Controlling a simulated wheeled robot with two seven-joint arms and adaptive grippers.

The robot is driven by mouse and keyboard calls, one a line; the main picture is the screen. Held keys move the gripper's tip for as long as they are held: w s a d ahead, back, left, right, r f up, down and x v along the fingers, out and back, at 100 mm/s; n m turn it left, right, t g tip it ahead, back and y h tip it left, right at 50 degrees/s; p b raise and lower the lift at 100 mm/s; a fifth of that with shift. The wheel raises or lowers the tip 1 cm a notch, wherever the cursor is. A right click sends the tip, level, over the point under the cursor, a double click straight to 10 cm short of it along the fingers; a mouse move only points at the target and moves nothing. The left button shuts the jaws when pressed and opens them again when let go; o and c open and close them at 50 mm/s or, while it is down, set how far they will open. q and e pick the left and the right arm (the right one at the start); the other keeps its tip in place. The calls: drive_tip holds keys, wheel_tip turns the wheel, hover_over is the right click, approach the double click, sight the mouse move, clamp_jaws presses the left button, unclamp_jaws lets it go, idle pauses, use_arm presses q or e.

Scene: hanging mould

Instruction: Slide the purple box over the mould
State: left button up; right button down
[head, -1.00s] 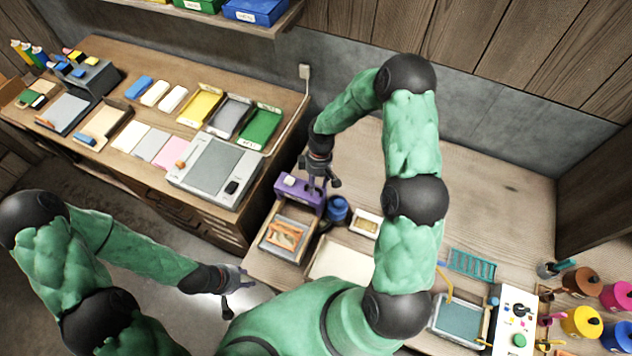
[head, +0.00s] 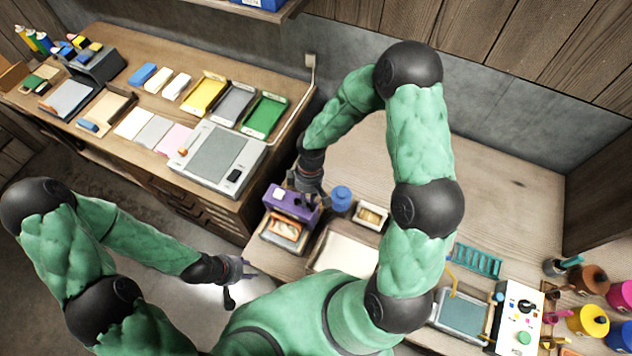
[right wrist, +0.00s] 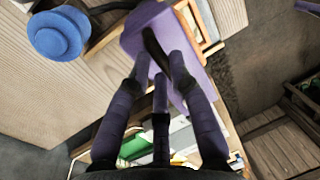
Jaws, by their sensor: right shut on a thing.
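The purple box (head: 289,203) is over the back part of a shallow wooden-framed tray, and its front edge covers part of the orange mould (head: 284,230) there. The front part of the mould still shows. My right gripper (head: 308,190) is shut on the purple box at its right side. In the right wrist view, the fingers (right wrist: 160,75) reach onto the box (right wrist: 190,52), hiding part of it; the mould cannot be made out there. My left gripper (head: 238,280) is open and empty, in front of and to the left of the tray, away from the box.
A blue jar (head: 341,199) stands close to the right of the box and also shows in the right wrist view (right wrist: 62,33). A small tray (head: 371,215) and a pale board (head: 345,252) lie right of it. A grey press (head: 218,158) stands on the left bench.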

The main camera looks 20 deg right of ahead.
drive_tip(key=s+a, duration=0.1)
drive_tip(key=s+a+b, duration=0.1)
drive_tip(key=s+a, duration=0.1)
drive_tip(key=shift+s+a+f, duration=0.1)
drive_tip(key=shift+s+a, duration=0.05)
drive_tip(key=shift+a, duration=0.1)
drive_tip(key=c, duration=1.4)
unclamp_jaws()
drive_tip(key=shift+o, duration=1.4)
drive_tip(key=shift+a, duration=0.25)
drive_tip(key=shift+d, duration=0.15)
wheel_tip(320, 180, up, 12)
hover_over(299, 212)
drive_tip(key=d, duration=0.1)
drive_tip(key=shift+s+d, duration=0.15)
drive_tip(key=shift+s, duration=0.2)
drive_tip(key=shift+f, duration=0.1)
